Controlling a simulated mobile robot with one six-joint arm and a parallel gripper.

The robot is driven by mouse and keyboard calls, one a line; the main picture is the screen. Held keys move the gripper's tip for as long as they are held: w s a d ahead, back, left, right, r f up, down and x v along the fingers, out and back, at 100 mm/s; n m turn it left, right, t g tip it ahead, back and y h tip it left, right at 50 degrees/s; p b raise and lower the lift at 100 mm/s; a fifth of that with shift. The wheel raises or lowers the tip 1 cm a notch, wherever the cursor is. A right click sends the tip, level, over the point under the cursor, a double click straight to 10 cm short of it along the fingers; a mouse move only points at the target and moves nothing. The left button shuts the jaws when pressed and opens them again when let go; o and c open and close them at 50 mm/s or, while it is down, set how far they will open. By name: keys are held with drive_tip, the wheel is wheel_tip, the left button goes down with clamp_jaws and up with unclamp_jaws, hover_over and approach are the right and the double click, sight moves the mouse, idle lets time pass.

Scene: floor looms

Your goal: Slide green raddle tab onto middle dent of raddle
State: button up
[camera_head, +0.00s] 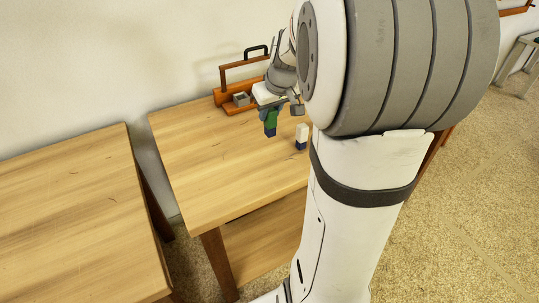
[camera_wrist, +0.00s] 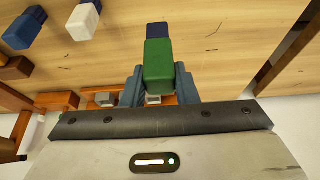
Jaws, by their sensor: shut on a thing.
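The green raddle tab (camera_head: 271,117) has a dark blue end pointing down. My gripper (camera_head: 271,106) is shut on it over the wooden table. In the wrist view the tab (camera_wrist: 158,62) sits between the two grey-blue fingers (camera_wrist: 159,82), its blue end pointing away from the palm. The raddle (camera_head: 227,88) is an orange-brown wooden frame at the table's back, behind and left of my gripper. A grey block (camera_head: 240,98) shows on it; the wrist view shows two grey blocks (camera_wrist: 105,99) along an orange rail (camera_wrist: 70,101). The middle dent is not clearly visible.
A white tab with a blue base (camera_head: 302,136) stands on the table right of the green tab; it also shows in the wrist view (camera_wrist: 83,20). A blue piece (camera_wrist: 25,27) lies beyond it. The table's front left (camera_head: 205,190) is clear. A second table (camera_head: 70,215) stands left, across a gap.

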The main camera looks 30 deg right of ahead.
sight(273, 134)
wheel_tip(273, 134, down, 9)
drive_tip(key=shift+s+f+b, duration=0.1)
drive_tip(key=shift+f+b, duration=0.05)
drive_tip(key=shift+b, duration=0.65)
drive_tip(key=shift+f, duration=0.15)
drive_tip(key=shift+f, duration=0.1)
drive_tip(key=o, duration=1)
